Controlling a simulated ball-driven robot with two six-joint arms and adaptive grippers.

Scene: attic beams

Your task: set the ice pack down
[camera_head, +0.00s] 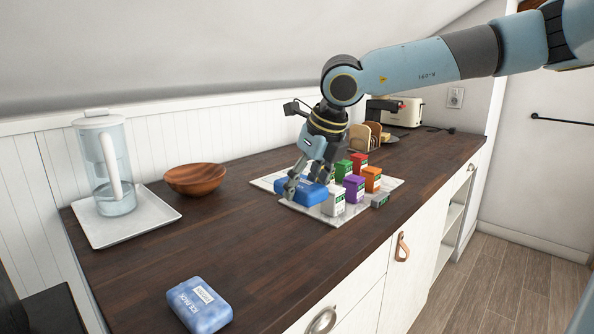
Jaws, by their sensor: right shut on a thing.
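My right gripper (307,184) reaches down from the upper right over the far part of the counter. It is shut on a blue ice pack (314,194), whose label I cannot read. This pack is low over the front left part of a light mat (302,208), and I cannot tell whether it touches the mat. The fingers hide part of it. A second blue ice pack (199,304), with a white label, lies on the near counter, apart from the gripper. My left gripper is not in view.
Several small boxes, including a purple one (354,188) and a white one (333,201), stand close right of the held pack. A wooden bowl (195,179) and a pitcher (105,165) on a tray (129,229) are left. The dark counter (245,240) is clear in the middle.

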